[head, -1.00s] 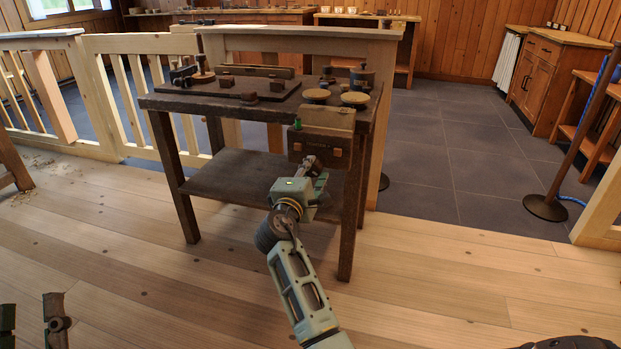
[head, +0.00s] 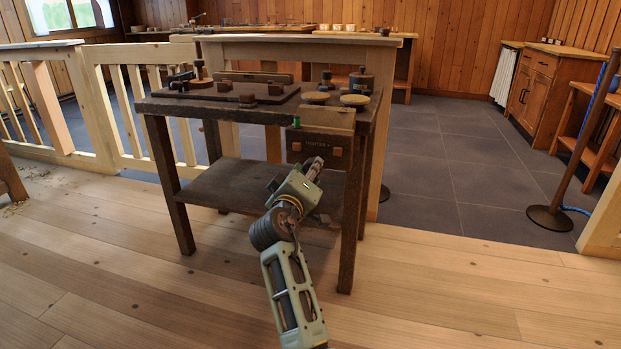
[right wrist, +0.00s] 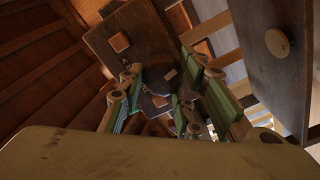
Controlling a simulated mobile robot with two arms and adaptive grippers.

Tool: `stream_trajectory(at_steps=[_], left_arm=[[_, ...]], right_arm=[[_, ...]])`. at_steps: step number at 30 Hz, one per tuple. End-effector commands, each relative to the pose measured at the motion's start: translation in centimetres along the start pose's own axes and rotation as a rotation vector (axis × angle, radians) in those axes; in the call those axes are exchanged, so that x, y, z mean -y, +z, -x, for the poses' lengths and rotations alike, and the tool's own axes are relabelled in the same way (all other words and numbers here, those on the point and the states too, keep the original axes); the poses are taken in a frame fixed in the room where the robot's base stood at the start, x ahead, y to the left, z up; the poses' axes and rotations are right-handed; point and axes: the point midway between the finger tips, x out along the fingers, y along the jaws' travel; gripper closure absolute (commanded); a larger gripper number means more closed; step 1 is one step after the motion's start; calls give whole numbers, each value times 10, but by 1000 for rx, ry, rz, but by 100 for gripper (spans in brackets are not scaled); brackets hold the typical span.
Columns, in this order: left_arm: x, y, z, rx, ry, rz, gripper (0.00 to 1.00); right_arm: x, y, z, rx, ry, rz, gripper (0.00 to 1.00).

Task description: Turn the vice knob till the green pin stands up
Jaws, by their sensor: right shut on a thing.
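The vice (head: 322,148) is a dark wooden block with two lighter square pegs on its front, at the right front of the dark workbench. The small green pin (head: 297,122) shows at its upper left corner; its exact tilt is too small to tell. My right gripper (head: 315,167) reaches up to the lower part of the vice front and is shut on the vice knob, which its fingers mostly hide. In the right wrist view the green-padded fingers (right wrist: 158,100) stand either side of a dark part below the vice front (right wrist: 140,45). My left gripper is out of view.
The dark bench (head: 228,113) carries a board with several small wooden parts and two round-topped spools (head: 355,100). A lower shelf (head: 250,185) lies behind my right arm. A pale wooden railing (head: 120,100) stands behind. The plank floor in front is clear.

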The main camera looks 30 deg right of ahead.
Motion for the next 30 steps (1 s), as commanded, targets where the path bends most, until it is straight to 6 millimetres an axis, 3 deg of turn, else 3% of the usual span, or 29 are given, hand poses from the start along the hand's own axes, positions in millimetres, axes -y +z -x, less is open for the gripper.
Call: stream_trajectory(at_steps=[9,26,27,30], left_arm=[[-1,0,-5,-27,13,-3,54],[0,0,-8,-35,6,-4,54],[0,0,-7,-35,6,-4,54],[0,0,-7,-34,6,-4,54]], right_arm=[[2,-1,2,-3,-4,-89,95],[2,0,2,1,-4,-98,95],[2,0,2,1,-4,-97,67],[1,0,2,1,-3,-97,59]])
